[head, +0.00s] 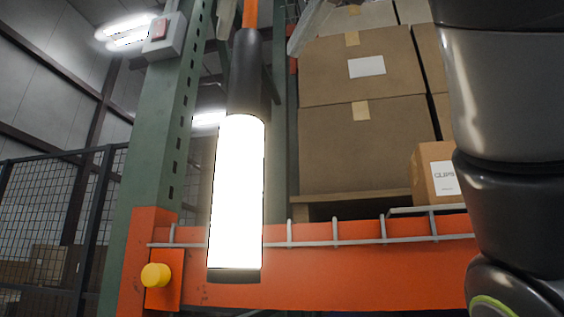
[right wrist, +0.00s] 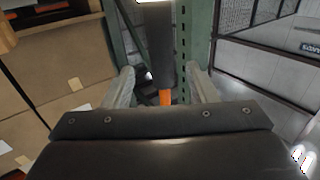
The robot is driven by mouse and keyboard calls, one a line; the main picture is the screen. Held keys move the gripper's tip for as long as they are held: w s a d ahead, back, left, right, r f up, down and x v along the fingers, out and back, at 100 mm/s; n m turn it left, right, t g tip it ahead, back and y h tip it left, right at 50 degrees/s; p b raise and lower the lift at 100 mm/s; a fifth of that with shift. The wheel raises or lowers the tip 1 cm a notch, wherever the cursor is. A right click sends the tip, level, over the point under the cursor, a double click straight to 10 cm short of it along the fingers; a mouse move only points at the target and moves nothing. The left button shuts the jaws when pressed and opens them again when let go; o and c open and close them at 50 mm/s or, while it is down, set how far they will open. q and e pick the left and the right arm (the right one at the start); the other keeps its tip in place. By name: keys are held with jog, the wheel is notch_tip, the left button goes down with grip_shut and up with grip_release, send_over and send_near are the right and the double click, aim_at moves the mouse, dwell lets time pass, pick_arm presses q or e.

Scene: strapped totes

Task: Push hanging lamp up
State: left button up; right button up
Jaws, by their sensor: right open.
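The hanging lamp (head: 237,195) is a bright white tube with a black upper handle and a dark end cap. It hangs almost upright from an orange cord in the middle of the head view. My right gripper (head: 258,42) is at the top of that view, its pale fingers on either side of the cord near the handle's top. In the right wrist view, the lamp's black handle (right wrist: 158,45) and orange cord lie between the open fingers of the gripper (right wrist: 160,72), with gaps on both sides. My left gripper is not in view.
An orange rack beam (head: 340,285) with a grey wire rail runs behind the lamp. A green rack post (head: 160,150) with a yellow knob (head: 155,275) below stands left. Cardboard boxes (head: 365,140) stand on the rack at the right. A mesh fence (head: 50,215) is far left.

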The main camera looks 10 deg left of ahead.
aim_at(249, 58)
jog(key=p+x, duration=0.5)
jog(key=shift+w+a+r, duration=0.15)
jog(key=shift+w+r, duration=0.05)
jog(key=shift+r, duration=0.05)
jog(key=shift+w+a+p, duration=0.3)
jog(key=shift+w+p, duration=0.1)
jog(key=shift+p, duration=0.55)
jog(key=shift+f+x, duration=0.1)
jog(key=shift+x, duration=0.65)
jog(key=shift+f+x, duration=0.15)
jog(key=shift+x, duration=0.55)
jog(key=shift+s, duration=0.1)
jog(key=shift+c, duration=0.2)
